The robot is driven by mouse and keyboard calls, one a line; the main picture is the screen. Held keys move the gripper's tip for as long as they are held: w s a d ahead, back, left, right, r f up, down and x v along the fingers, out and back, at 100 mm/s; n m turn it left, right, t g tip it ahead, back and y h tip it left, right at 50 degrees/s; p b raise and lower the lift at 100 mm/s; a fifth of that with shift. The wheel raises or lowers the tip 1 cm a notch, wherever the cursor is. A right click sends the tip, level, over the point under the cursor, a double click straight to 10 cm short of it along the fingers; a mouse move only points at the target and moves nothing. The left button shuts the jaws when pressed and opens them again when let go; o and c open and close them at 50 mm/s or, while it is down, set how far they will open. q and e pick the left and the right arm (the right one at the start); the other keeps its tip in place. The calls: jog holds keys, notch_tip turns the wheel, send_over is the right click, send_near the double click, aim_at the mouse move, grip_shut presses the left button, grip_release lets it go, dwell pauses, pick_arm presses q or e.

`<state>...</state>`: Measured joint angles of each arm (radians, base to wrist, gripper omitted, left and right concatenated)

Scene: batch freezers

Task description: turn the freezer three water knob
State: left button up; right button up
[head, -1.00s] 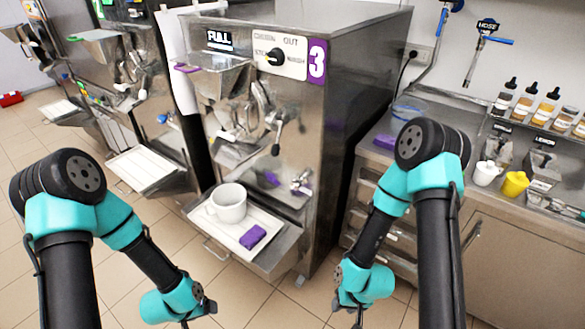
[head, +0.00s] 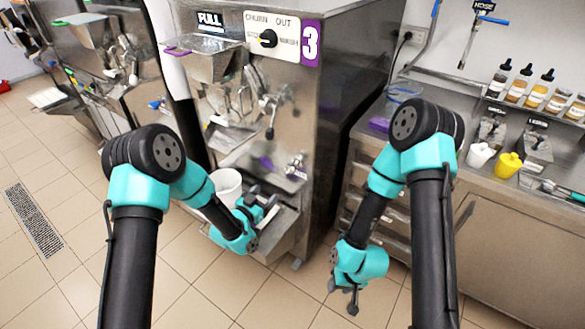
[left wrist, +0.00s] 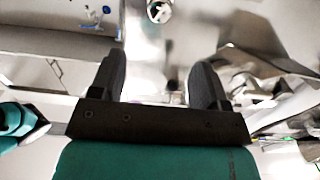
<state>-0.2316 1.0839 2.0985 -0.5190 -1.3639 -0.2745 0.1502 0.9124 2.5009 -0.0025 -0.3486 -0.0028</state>
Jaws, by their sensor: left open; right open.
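Freezer three (head: 345,100) is the steel machine with the purple "3" sign. A small silver tap-like fitting (head: 296,167), which looks like the water knob, sticks out low on its front. A round metal end (left wrist: 159,10) at the top of the left wrist view, between and beyond the fingers, may be the same fitting. My left gripper (head: 262,200) is open and empty, in front of and below the fitting, above the tray; it also shows in the left wrist view (left wrist: 159,78). My right gripper (head: 345,295) is open and empty, low before the counter.

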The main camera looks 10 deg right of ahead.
aim_at(288, 171)
pick_arm(q)
jog(key=shift+w+d, duration=0.1)
jog(key=x, duration=1.7)
jog(key=shift+w+f, duration=0.1)
jog(key=c, duration=0.9)
